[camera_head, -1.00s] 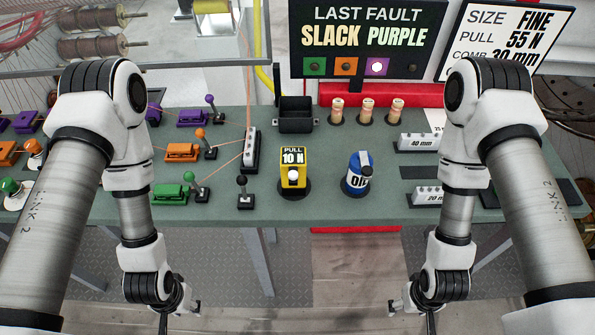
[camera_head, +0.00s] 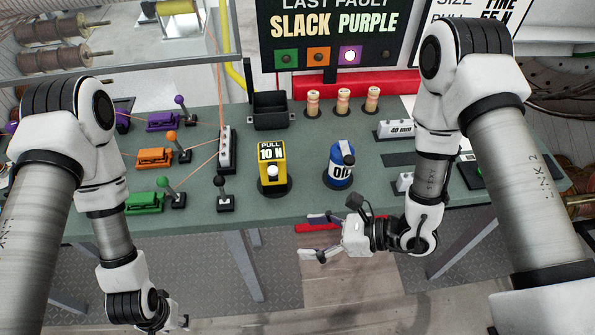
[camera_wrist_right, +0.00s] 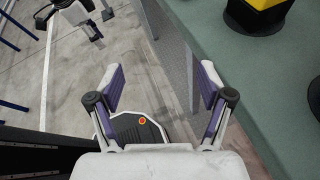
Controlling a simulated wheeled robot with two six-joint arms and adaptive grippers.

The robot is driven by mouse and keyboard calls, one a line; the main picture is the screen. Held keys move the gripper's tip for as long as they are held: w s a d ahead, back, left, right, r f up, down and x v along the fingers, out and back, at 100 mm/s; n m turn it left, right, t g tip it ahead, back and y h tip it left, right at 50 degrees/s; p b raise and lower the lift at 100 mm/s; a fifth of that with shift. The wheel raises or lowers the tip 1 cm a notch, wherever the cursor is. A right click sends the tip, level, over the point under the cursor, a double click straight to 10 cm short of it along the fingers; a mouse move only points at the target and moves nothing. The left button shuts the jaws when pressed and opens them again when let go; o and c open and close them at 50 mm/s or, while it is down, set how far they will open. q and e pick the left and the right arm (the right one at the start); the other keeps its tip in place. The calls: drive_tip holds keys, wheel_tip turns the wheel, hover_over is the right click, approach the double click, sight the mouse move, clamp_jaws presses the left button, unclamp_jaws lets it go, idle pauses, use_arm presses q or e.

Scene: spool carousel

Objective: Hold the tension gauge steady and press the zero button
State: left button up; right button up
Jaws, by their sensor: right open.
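The tension gauge (camera_head: 271,152) is a yellow box marked "PULL 10 N", standing upright on a dark round base near the table's front edge. A white round button (camera_head: 272,172) is on its lower front. My right gripper (camera_head: 308,237) is open and empty, in front of the table edge and to the right of the gauge, fingers pointing left. In the right wrist view its spread fingers (camera_wrist_right: 162,85) have only floor between them, and the yellow gauge (camera_wrist_right: 260,16) is cut off at the top right. My left gripper (camera_head: 172,322) is low at the bottom edge, apart from the gauge, mostly hidden.
A black bin (camera_head: 270,112) and several wooden pegs (camera_head: 343,100) stand behind. The green table (camera_head: 305,180) is clear between gauge and can.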

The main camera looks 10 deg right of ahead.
sight(279, 185)
drive_tip(key=w+t+b, duration=0.1)
drive_tip(key=w, duration=0.2)
drive_tip(key=w+d+m+t, duration=0.1)
drive_tip(key=w+t, duration=0.1)
drive_tip(key=w, duration=0.1)
drive_tip(key=w+d+r+t+h+b, duration=0.1)
drive_tip(key=w, duration=0.2)
drive_tip(key=shift+m+b, duration=0.3)
drive_tip(key=shift+w+a+r+t, duration=0.1)
drive_tip(key=shift+w+r+t, duration=0.1)
drive_tip(key=shift+t, duration=0.1)
drive_tip(key=shift+w+a, duration=0.1)
drive_tip(key=shift+a, duration=0.1)
drive_tip(key=x, duration=0.9)
drive_tip(key=shift+a+b, duration=0.1)
drive_tip(key=shift+b, duration=0.2)
clamp_jaws()
drive_tip(key=shift+o, duration=0.4)
unclamp_jaws()
